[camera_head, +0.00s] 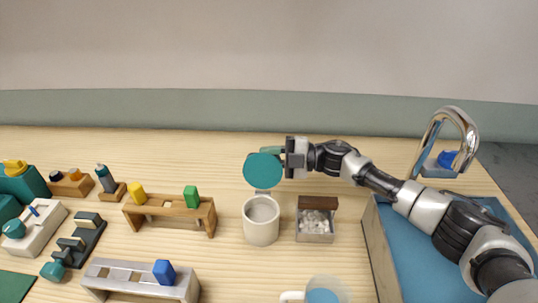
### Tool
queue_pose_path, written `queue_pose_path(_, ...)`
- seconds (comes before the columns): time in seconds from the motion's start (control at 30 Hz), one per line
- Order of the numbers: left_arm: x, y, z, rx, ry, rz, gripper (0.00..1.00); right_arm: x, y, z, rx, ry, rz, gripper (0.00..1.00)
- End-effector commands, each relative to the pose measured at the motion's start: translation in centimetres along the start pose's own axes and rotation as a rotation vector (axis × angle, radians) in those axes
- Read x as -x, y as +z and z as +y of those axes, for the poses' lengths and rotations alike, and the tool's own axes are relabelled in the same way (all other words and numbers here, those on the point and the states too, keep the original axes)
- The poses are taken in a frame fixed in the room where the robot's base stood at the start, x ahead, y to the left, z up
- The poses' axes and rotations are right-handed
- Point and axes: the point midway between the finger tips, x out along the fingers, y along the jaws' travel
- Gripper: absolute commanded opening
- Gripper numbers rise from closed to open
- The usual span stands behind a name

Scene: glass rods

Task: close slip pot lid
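The slip pot appears to be the cream cylindrical pot (261,222) in the middle of the table, with its mouth open upward. Its round teal lid (263,170) stands raised, close to upright, above the back rim, joined there by a light hinge piece. My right gripper (275,155) comes in from the right, at the upper right edge of the lid. Its fingertips are largely hidden behind the lid, with a small teal part between them and the lid. I cannot tell whether they grip or touch it. My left gripper is not in view.
A small box of white pieces with a brown raised lid (314,238) stands just right of the pot. A wooden rack (168,214) with yellow and green blocks is to the left. A cup of blue liquid (326,291) is in front, and a blue basin (425,250) is right.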

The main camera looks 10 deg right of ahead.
Motion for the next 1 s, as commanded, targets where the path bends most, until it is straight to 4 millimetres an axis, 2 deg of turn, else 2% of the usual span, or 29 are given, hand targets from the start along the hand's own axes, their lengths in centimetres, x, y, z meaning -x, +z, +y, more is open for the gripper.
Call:
queue_pose_path(0.03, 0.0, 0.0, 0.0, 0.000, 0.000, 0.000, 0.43, 0.0, 0.0, 0.2, 0.001, 0.003, 0.000, 0.07)
queue_pose_path(0.1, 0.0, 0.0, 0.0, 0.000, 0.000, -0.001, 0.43, 0.0, 0.0, 0.2, 0.001, 0.004, 0.000, 0.00)
queue_pose_path(0.77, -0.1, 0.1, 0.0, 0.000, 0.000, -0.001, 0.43, 0.0, -0.6, 0.6, 0.053, 0.007, 0.002, 0.00)
queue_pose_path(1.0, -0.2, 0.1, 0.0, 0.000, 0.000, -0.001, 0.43, 0.0, -1.2, 0.8, 0.128, 0.007, 0.003, 0.00)
